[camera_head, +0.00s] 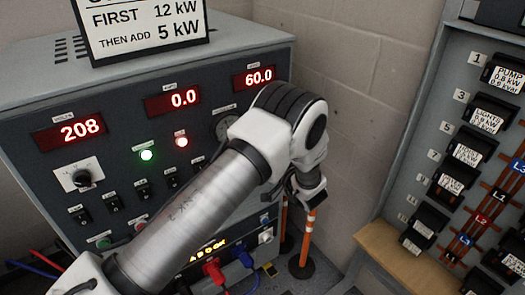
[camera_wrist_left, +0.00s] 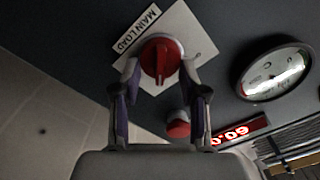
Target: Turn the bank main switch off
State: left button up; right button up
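In the left wrist view, a red rotary switch (camera_wrist_left: 161,60) sits on a pale plate (camera_wrist_left: 190,30) beside a label reading MAIN LOAD (camera_wrist_left: 137,28). Its raised grip lies about upright in that picture. My left gripper (camera_wrist_left: 162,72) has one fingertip on each side of this switch, right at its edges. I cannot tell whether the fingers touch it. In the head view my left arm crosses in front of the grey console (camera_head: 230,38) and hides the switch and my fingertips. My right gripper is not in view.
A smaller red button (camera_wrist_left: 178,124) and a round gauge (camera_wrist_left: 273,74) are close to my left gripper. Console displays read 208 (camera_head: 80,130), 0.0 (camera_head: 172,102) and 60.0 (camera_head: 255,78). Green (camera_head: 146,155) and red (camera_head: 181,142) lamps glow. A breaker panel (camera_head: 440,65) stands at right.

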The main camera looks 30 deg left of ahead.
pick_arm(q)
jog(key=shift+n, duration=0.4)
jog(key=shift+s+a+n+b, duration=0.1)
jog(key=shift+s+n+b, duration=0.1)
jog(key=shift+n+b, duration=2.2)
jog(key=shift+s+a+n+b, duration=0.15)
jog(key=shift+n+b, duration=1.2)
jog(key=shift+n, duration=2)
jog(key=shift+s+n+b, duration=0.2)
jog(key=shift+n+b, duration=1.7)
jog(key=shift+n, duration=0.95)
jog(key=o, duration=1.1)
jog(key=shift+o, duration=0.2)
jog(key=shift+d, duration=0.1)
